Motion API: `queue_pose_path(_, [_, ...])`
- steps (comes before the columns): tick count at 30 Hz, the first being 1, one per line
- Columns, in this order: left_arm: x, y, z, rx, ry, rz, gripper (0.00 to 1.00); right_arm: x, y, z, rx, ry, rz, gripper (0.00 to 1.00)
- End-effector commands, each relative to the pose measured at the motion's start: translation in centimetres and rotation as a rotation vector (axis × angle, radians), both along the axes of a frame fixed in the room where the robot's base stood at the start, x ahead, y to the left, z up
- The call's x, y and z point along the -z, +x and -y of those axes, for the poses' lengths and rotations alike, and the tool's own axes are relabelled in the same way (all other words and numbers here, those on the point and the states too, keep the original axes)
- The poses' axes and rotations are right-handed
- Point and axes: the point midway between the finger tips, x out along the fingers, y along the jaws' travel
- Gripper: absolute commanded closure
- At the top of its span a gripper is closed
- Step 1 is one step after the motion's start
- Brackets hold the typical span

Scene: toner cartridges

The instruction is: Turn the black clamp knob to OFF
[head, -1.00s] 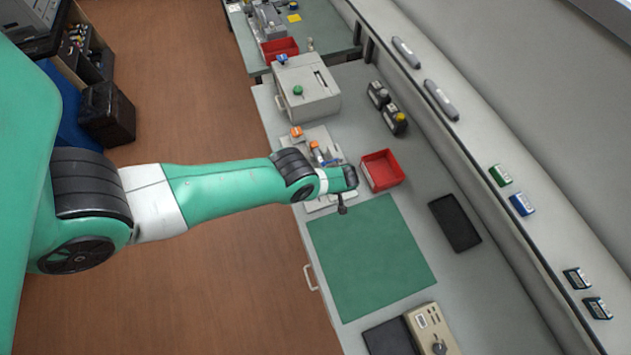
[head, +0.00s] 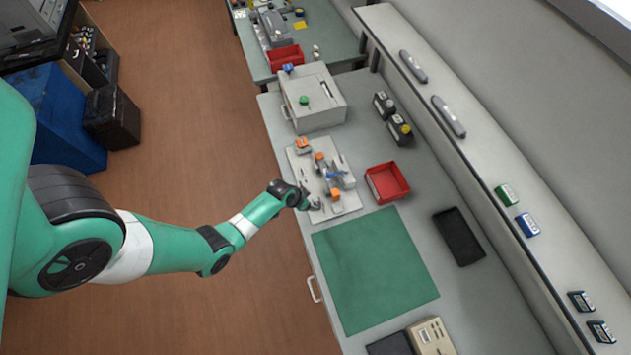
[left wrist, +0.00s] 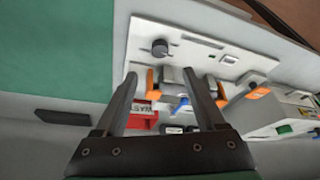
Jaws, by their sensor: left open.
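The black clamp knob (left wrist: 160,48) stands on the pale fixture plate (left wrist: 190,44) in the left wrist view. The plate also shows in the head view (head: 346,203), with orange blocks (head: 302,144) and a blue lever (head: 337,174) on it. My left gripper (left wrist: 160,73) is open, its two dark fingers apart with nothing between them. In the left wrist view the knob appears just beyond the fingertips, between their lines; no contact shows. In the head view my left wrist is over the plate's near left corner, where the knob is hard to make out. The knob's OFF marking cannot be read.
A red bin (head: 388,183) stands right of the plate, and a green mat (head: 375,270) lies in front. A grey box with a green button (head: 316,112) stands behind. Two dark bottles (head: 400,130) and a black tray (head: 458,237) are farther right.

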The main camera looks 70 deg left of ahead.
Motion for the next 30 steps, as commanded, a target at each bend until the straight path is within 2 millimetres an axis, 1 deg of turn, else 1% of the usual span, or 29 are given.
queue_pose_path(5, [3.1,1.0,-0.4,0.001,0.0,-0.002,0.28,1.9,0.0,0.0,0.0,0.0,0.0,0.5])
queue_pose_path(6, [4.1,1.4,-0.5,0.001,0.0,-0.001,0.28,2.6,0.0,0.0,0.0,0.0,0.0,0.5])
queue_pose_path(12, [8.3,3.0,-1.2,0.001,0.0,-0.001,0.28,5.7,0.0,0.0,0.0,0.0,0.0,0.5])
queue_pose_path(15, [9.7,3.6,-1.4,0.001,0.0,-0.001,0.28,6.8,0.0,0.0,0.0,0.0,0.0,0.5])
queue_pose_path(19, [10.4,4.0,-1.6,0.001,0.001,0.0,0.28,7.4,0.0,0.0,0.0,0.0,0.0,0.5])
queue_pose_path(27, [10.3,4.0,-1.6,0.001,0.001,0.0,0.28,7.3,0.0,0.0,0.0,0.0,0.0,0.5])
queue_pose_path(28, [10.3,4.0,-1.6,0.001,0.001,0.0,0.32,7.3,0.0,0.0,0.0,0.0,0.0,0.5])
queue_pose_path(30, [10.3,4.0,-1.6,0.001,0.001,0.0,0.44,7.3,0.0,0.0,0.0,0.0,0.0,0.5])
